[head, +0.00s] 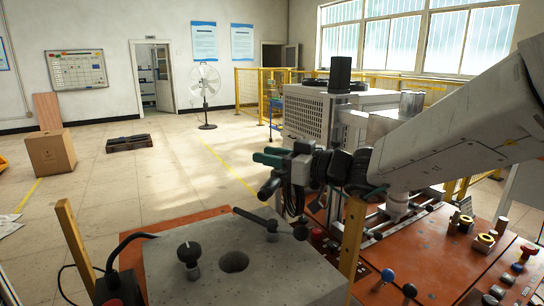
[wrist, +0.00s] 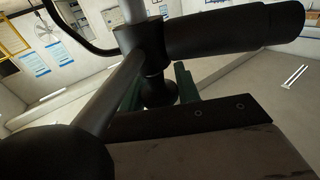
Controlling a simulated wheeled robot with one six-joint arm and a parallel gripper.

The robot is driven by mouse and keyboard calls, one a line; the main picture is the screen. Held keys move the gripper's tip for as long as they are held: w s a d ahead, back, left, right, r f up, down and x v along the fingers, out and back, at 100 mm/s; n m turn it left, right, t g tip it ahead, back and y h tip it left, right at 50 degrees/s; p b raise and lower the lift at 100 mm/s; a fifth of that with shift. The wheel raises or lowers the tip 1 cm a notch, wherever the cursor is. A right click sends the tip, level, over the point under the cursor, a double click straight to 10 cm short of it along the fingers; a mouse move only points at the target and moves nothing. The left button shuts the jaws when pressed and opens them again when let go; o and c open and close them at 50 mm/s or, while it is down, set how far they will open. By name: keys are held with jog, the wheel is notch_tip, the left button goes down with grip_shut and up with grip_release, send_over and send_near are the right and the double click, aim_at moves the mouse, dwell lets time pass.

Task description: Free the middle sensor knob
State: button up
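On the block are a black-topped knob (head: 188,250) and a rod lever (head: 255,218) with a dark ball end (head: 300,232). I cannot tell which part is the middle sensor knob. In the wrist view, a black hub (wrist: 143,42), a thick black cylinder (wrist: 235,30) and a dark ball (wrist: 50,155) cover much of the green fingers (wrist: 158,88). I cannot tell whether these touch the fingers.
A round hole (head: 233,262) opens in the block's top. Wooden posts (head: 74,240) and (head: 352,235) rise on either side. An orange bench (head: 450,270) with buttons, a blue ball knob (head: 388,275) and a black one (head: 410,290) lies right. Floor behind is mostly clear.

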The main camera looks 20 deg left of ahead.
jog(key=shift+d, duration=0.2)
jog(key=shift+a, duration=0.15)
jog(key=shift+n+g, duration=0.4)
jog(key=shift+g, duration=0.3)
jog(key=shift+s+n+g+h, duration=0.25)
jog(key=shift+n+g, duration=0.85)
jog(key=shift+g, duration=0.55)
jog(key=shift+s+n+g+h, duration=0.15)
jog(key=shift+n+g+h, duration=0.2)
jog(key=shift+n+g, duration=1.05)
jog(key=shift+s+n+g+h, duration=0.25)
jog(key=shift+n+g, duration=0.55)
jog(key=shift+g, duration=1.15)
